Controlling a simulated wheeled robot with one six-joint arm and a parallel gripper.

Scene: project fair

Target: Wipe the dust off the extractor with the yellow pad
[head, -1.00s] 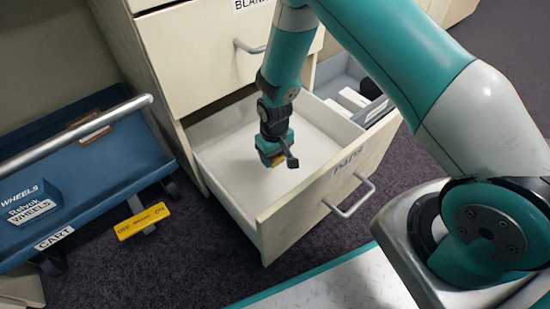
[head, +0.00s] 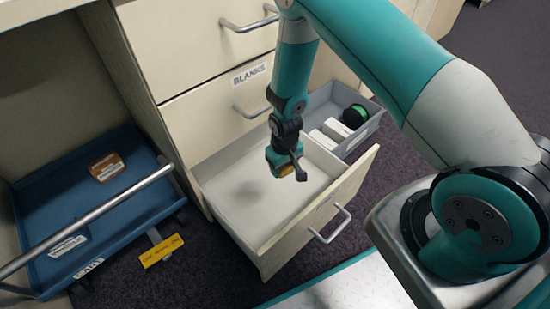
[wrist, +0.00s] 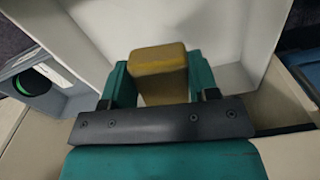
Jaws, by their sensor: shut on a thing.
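My gripper (head: 284,166) is shut on the yellow pad (head: 286,170) and hangs over the open white-lined drawer (head: 240,205). In the wrist view, the pad (wrist: 160,68) sits between the two green fingers of my gripper (wrist: 158,82), with the pale drawer floor behind it. I cannot tell from these frames whether the pad touches anything. I see nothing that I can make out as the extractor, and no clear dust.
A grey bin (head: 362,133) with white boxes and a green-and-black spool (head: 355,116) stands behind the drawer. A blue cart (head: 115,215) with a metal bar and a brown item (head: 107,167) is at left.

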